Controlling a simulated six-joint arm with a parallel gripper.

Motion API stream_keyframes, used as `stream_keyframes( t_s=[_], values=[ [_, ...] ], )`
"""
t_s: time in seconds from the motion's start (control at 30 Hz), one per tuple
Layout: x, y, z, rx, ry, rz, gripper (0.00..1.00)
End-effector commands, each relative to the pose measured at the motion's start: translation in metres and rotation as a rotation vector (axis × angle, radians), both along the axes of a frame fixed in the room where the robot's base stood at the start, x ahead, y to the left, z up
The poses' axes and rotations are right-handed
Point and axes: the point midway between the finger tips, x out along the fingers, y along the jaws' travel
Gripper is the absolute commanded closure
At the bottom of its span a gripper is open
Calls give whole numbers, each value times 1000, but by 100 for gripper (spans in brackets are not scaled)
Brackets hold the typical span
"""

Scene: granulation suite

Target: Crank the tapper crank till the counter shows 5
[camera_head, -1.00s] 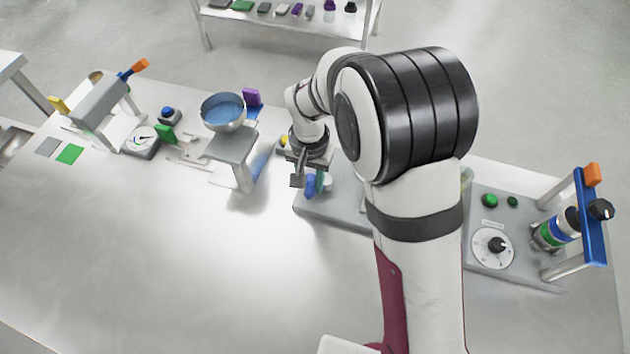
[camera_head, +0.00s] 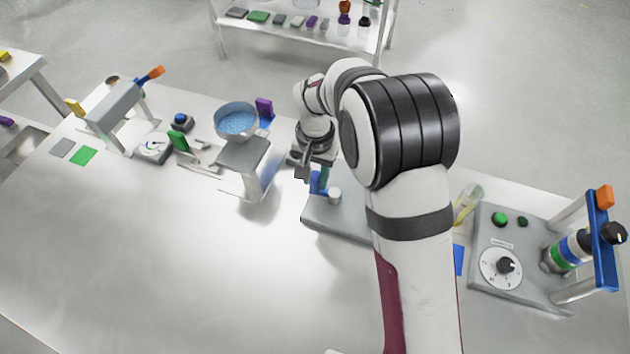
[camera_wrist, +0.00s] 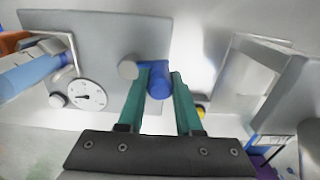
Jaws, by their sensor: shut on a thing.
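My gripper (camera_head: 320,178) is shut on the blue crank handle (camera_head: 315,186), above a grey base plate (camera_head: 330,222). In the wrist view its two teal fingers (camera_wrist: 158,90) stand on either side of the handle's blue cylinder (camera_wrist: 158,80). A round grey hub (camera_wrist: 128,67) sits close to the handle's left there, and it shows in the head view (camera_head: 334,196). A white round dial with a dark needle (camera_wrist: 88,95) lies on the same plate. Its marks are too small to read. In the head view my arm hides much of this plate.
A panel with a dial (camera_head: 502,267) and an orange-tipped blue lever (camera_head: 605,240) stands at right. The front left of the table is clear.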

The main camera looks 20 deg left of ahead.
Motion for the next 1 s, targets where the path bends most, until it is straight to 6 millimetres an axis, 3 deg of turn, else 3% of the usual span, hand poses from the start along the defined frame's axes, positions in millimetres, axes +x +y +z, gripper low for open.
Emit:
stream_keyframes(
  t_s=[1.0],
  values=[
    [32, -8, 0, -3, 1, 0, 100]
  ],
)
